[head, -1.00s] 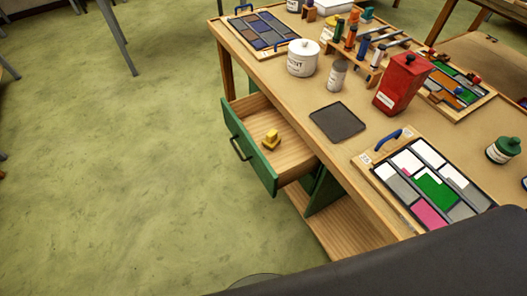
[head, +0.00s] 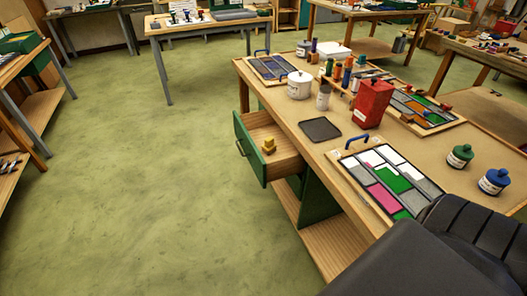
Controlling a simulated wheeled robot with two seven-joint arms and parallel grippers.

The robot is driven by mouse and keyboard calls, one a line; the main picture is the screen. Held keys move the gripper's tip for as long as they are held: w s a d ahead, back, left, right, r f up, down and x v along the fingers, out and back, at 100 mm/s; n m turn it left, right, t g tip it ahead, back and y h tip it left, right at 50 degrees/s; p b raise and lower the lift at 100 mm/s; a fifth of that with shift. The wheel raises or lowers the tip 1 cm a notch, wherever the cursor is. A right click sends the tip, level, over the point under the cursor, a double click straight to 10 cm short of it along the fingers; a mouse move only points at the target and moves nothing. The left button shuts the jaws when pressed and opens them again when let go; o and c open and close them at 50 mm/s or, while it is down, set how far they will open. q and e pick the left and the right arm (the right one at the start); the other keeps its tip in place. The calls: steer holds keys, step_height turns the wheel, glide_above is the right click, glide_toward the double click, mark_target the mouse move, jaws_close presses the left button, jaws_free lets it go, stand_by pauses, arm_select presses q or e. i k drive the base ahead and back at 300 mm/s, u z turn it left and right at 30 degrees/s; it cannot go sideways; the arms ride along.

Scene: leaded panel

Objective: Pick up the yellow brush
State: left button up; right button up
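A small yellow object (head: 268,145), which looks like the yellow brush, lies inside the open drawer (head: 287,142) of the workbench, near the middle of its wooden floor. It is too small to make out bristles. The drawer has a green front (head: 249,149) with a dark handle and is pulled out to the left. Neither gripper shows in the head view. A dark part of my own body fills the lower right corner.
The workbench top (head: 290,112) holds a red can (head: 373,103), a white pot (head: 299,85), a dark square mat (head: 319,129), a leaded panel (head: 384,180) and green and blue jars (head: 494,181). Green floor (head: 130,200) left of the bench is clear. Other tables stand behind.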

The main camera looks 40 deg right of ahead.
mark_target(269, 147)
steer(key=u, duration=0.3)
steer(key=i, duration=2.6)
steer(key=z, duration=1.55)
steer(key=i, duration=0.8)
steer(key=z, duration=0.9)
